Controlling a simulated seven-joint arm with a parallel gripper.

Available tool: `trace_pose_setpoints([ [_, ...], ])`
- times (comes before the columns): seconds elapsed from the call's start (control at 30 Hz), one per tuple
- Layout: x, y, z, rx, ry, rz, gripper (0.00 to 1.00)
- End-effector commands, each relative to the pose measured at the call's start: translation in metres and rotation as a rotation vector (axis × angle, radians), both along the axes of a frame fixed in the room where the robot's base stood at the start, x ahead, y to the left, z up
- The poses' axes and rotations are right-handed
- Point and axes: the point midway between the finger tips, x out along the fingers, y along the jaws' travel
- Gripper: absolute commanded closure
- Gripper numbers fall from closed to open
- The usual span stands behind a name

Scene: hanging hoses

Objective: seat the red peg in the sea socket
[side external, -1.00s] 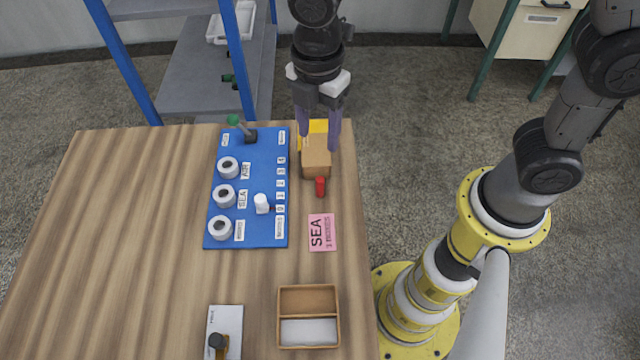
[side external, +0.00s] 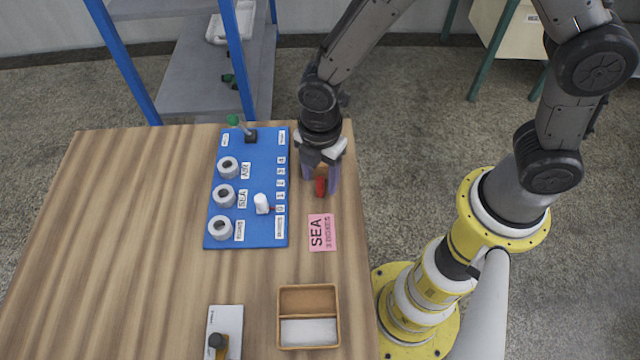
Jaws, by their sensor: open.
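The red peg (side external: 320,187) stands near the right edge of the table, in front of a small brown box that now shows only in part. My gripper (side external: 321,182) points down there, its purplish fingers apart, one on each side of the box and peg area. I cannot tell whether the fingers touch anything.
A white knob (side external: 261,203) rises from the board, and a green-tipped lever (side external: 234,120) stands at its far end. A pink SEA card (side external: 322,232) lies in front of the peg. A wooden tray (side external: 308,284) sits nearer. The table's left side is clear.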

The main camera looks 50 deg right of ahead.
Motion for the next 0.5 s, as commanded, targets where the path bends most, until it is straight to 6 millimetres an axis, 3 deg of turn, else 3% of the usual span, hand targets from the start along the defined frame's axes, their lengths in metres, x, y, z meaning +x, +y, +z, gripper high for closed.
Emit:
trace_pose_setpoints([
  [0.1, 0.0001, 0.0001, -0.0092, 0.000, 0.000, 0.000, 0.44],
  [0.37, 0.0002, 0.0000, -0.0106, 0.000, -0.001, 0.000, 0.45],
  [0.5, 0.0003, 0.0000, -0.0104, 0.000, -0.001, 0.000, 0.71],
])
